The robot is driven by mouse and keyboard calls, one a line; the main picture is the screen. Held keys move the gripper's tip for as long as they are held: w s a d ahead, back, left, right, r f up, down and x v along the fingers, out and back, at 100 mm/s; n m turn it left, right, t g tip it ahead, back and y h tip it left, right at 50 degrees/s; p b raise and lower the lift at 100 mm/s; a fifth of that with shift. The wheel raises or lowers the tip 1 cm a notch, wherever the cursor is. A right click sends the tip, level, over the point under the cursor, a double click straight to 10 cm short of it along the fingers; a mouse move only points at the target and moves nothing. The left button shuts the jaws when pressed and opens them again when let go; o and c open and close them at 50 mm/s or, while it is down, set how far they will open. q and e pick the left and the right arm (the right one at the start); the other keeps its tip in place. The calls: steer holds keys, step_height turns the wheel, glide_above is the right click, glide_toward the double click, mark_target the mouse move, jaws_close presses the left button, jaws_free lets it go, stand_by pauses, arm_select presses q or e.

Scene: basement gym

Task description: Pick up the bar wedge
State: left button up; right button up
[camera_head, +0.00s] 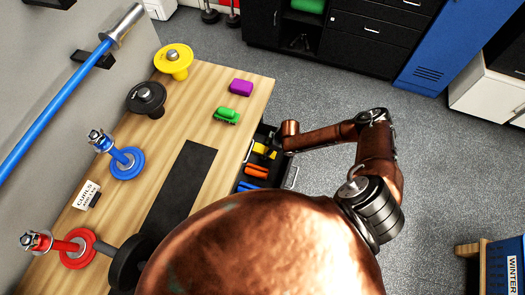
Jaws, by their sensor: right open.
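I cannot tell for certain which piece is the bar wedge. The small purple block (241,87) on the wooden bench top (205,90) has a wedge-like shape. A small green piece (227,116) lies just below it, near the bench's right edge. My right arm reaches in from the right, and its dark gripper (266,145) is open, just off the bench's right edge, below and right of both pieces. The gripper is small and hard to make out against a black tray. My left gripper is out of view.
The black tray (272,130) beside the bench holds yellow, orange (257,170) and blue pieces.

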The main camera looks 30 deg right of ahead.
steer(key=shift+w+f, duration=0.1)
steer(key=shift+f, duration=0.15)
steer(key=shift+c, duration=0.4)
steer(key=c, duration=1.3)
